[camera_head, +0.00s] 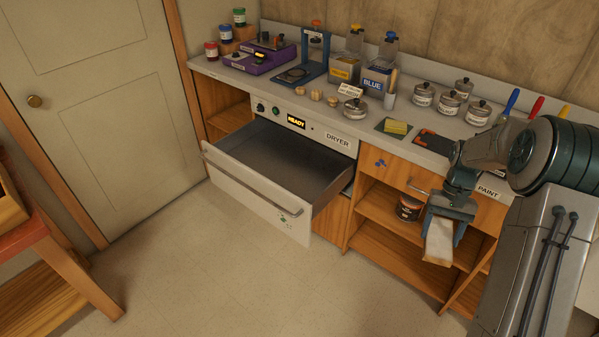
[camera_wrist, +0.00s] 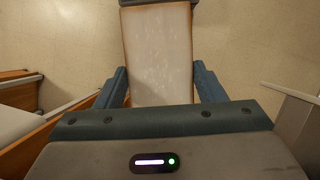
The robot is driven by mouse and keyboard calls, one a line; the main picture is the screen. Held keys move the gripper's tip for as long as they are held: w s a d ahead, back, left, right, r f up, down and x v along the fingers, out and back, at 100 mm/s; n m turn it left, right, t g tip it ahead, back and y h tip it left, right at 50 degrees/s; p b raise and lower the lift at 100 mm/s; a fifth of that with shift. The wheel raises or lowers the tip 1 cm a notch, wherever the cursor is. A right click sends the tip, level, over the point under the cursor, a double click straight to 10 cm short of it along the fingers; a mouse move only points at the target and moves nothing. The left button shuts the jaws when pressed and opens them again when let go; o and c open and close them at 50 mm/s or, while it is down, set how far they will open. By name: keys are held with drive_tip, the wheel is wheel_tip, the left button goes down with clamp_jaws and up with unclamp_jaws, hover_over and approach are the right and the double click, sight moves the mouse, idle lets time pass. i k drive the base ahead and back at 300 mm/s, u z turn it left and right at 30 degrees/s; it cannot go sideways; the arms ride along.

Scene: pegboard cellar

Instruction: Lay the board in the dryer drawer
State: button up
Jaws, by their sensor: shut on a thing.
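My gripper (camera_head: 446,222) is shut on a pale board (camera_head: 438,243) with a brown edge. It holds the board pointing down, in front of the open shelves to the right of the dryer. In the wrist view the board (camera_wrist: 158,55) lies between the two blue fingers of my gripper (camera_wrist: 162,86), and its far end reaches the top edge of the picture. The dryer drawer (camera_head: 252,195) is pulled out and looks empty inside.
The counter (camera_head: 385,112) holds paint tins, bottles, a purple device (camera_head: 258,54) and a yellow sponge (camera_head: 396,127). A dark tin (camera_head: 409,208) stands on the shelf behind my gripper. A red-topped table (camera_head: 22,235) is at left. The floor before the drawer is clear.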

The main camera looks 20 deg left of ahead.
sight(283, 180)
drive_tip(key=u, duration=1.05)
drive_tip(key=i, duration=1.8)
drive_tip(key=u, duration=0.15)
